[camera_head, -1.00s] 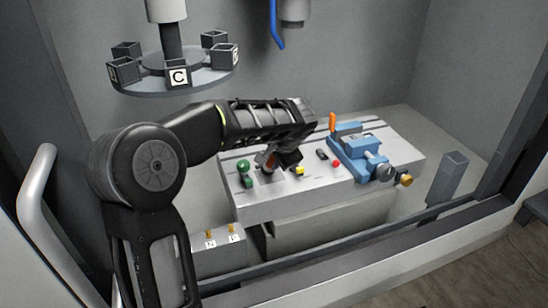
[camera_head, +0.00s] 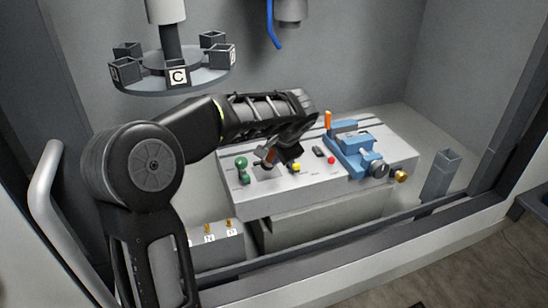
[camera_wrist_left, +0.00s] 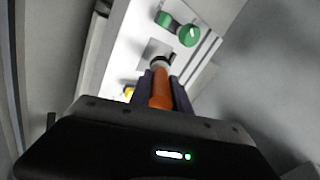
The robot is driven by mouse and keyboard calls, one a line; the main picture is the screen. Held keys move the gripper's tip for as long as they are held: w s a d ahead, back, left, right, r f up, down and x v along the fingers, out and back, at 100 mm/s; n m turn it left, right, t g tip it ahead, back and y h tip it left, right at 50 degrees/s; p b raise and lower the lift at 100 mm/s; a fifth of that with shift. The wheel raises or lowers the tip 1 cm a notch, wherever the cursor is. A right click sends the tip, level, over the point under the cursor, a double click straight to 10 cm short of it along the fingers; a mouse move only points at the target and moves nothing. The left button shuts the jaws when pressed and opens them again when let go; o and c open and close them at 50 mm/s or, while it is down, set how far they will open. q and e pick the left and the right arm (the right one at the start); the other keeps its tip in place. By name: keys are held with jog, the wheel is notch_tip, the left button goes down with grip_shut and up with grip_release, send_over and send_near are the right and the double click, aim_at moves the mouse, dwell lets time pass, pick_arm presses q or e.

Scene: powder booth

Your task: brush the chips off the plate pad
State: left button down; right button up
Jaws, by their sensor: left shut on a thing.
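My left gripper (camera_head: 272,156) is low over the left part of the grey slotted table (camera_head: 300,189). It is shut on an orange-handled tool (camera_wrist_left: 160,90), likely the brush, which also shows in the head view (camera_head: 269,155). In the left wrist view the tool's dark and white end reaches a darker grey square patch (camera_wrist_left: 149,50), likely the plate pad. I cannot tell whether it touches the patch. No separate chips can be made out. In the head view the gripper hides much of the patch. My right gripper is not in view.
A green knob (camera_head: 241,163) and a yellow button (camera_head: 296,167) flank the gripper. A red button (camera_head: 331,160) and a blue vise (camera_head: 350,146) with an orange handle stand to the right. A round carousel (camera_head: 197,78) hangs above left. A grey square tube (camera_head: 441,175) stands at right.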

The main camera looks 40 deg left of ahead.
pick_arm(q)
jog(key=shift+r, duration=0.65)
jog(key=shift+d+r+p, duration=0.1)
jog(key=shift+r+p, duration=0.6)
jog(key=shift+r, duration=0.2)
jog(key=shift+r+p, duration=0.75)
jog(key=shift+r, duration=0.45)
